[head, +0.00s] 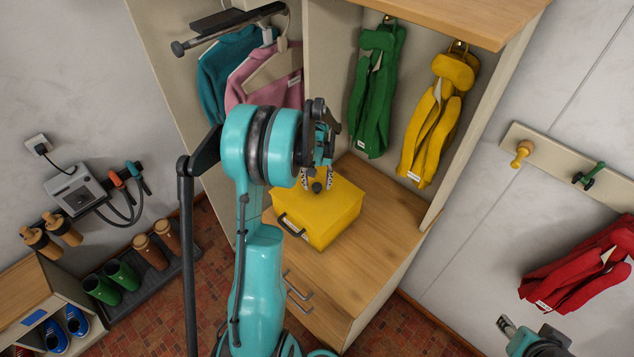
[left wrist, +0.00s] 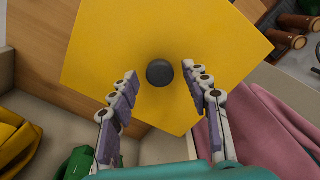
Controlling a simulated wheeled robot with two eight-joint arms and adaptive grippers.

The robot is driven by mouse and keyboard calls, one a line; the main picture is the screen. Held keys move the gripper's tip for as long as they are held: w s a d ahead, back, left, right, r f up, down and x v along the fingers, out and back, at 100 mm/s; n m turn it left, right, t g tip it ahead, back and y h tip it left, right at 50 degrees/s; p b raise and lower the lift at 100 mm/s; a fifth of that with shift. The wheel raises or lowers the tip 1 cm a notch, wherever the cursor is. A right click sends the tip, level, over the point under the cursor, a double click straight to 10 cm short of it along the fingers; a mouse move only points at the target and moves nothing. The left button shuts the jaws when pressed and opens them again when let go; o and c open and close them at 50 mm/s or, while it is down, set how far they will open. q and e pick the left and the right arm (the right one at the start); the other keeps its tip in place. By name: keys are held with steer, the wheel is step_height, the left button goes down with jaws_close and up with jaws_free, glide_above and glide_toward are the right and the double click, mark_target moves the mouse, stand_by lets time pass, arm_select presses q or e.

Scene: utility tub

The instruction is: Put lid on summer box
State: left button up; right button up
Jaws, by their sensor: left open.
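A yellow box (head: 318,234) with a dark front handle (head: 291,226) stands on the wooden cabinet top. Its yellow lid (head: 338,200) appears to lie on it, edges roughly lined up; whether it is fully seated I cannot tell. A dark round knob (head: 317,187) sits in the middle of the lid. My left gripper (head: 317,179) is open just above the lid, at the knob. In the left wrist view its two fingers (left wrist: 166,88) are spread on either side of the knob (left wrist: 160,73), apart from it. Part of my right arm (head: 535,340) shows at the lower right; its jaws are unclear.
Green (head: 376,95) and yellow (head: 437,120) garments hang behind the box. Teal (head: 222,75) and pink (head: 268,85) tops hang on the left, beside a divider panel. The wooden top (head: 385,215) is clear right of the box. Drawers are below.

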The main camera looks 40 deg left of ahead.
mark_target(317, 185)
arm_select(q)
step_height(317, 185, up, 11)
steer(key=s+d+r+m+t, duration=0.1)
steer(key=s+d+r+m, duration=0.1)
steer(key=d+r, duration=0.4)
steer(key=s+d+m+t, duration=0.3)
steer(key=s+d, duration=0.3)
steer(key=d, duration=0.3)
steer(key=s+d+m+t, duration=0.3)
steer(key=s+d, duration=0.4)
steer(key=d, duration=0.2)
steer(key=shift+d+f+p, duration=0.2)
steer(key=shift+d+p, duration=0.1)
steer(key=shift+d, duration=0.1)
steer(key=shift+s, duration=0.1)
